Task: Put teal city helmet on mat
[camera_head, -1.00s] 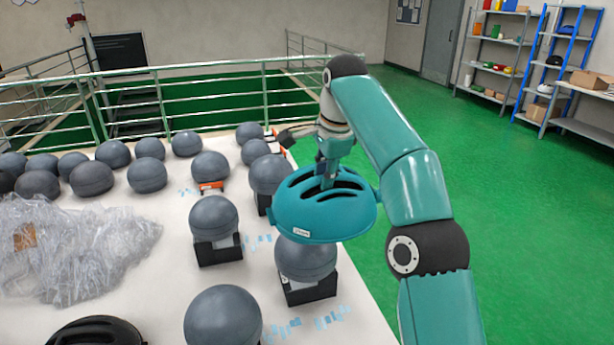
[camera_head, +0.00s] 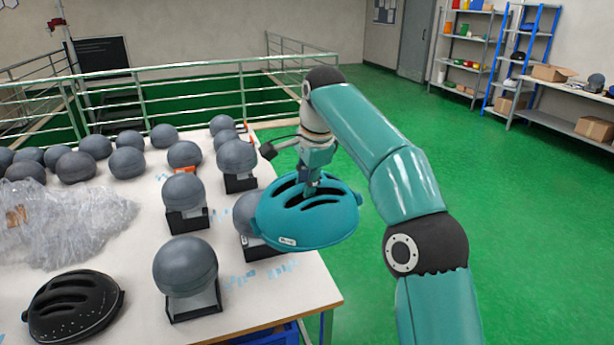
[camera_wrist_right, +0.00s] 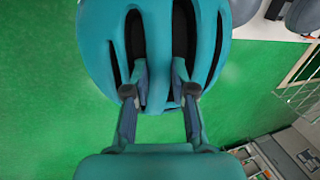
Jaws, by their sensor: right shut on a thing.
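The teal city helmet (camera_head: 307,217) hangs in the air by the right edge of the white table (camera_head: 268,302), in front of a grey ball on a black stand. My right gripper (camera_head: 312,188) is shut on it from above, its fingers in the vent slots. In the right wrist view the helmet (camera_wrist_right: 150,35) fills the top middle, and the fingers of the gripper (camera_wrist_right: 159,95) grip the rib between two slots. Green floor lies below it there. I see no mat that I can make out. My left gripper is not in view.
Several grey balls (camera_head: 185,265) on stands cover the table. A black helmet (camera_head: 73,306) lies at the front left beside crumpled clear plastic (camera_head: 65,225). Railings (camera_head: 200,100) stand behind. Green floor (camera_head: 480,210) at the right is open up to the shelves (camera_head: 470,50).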

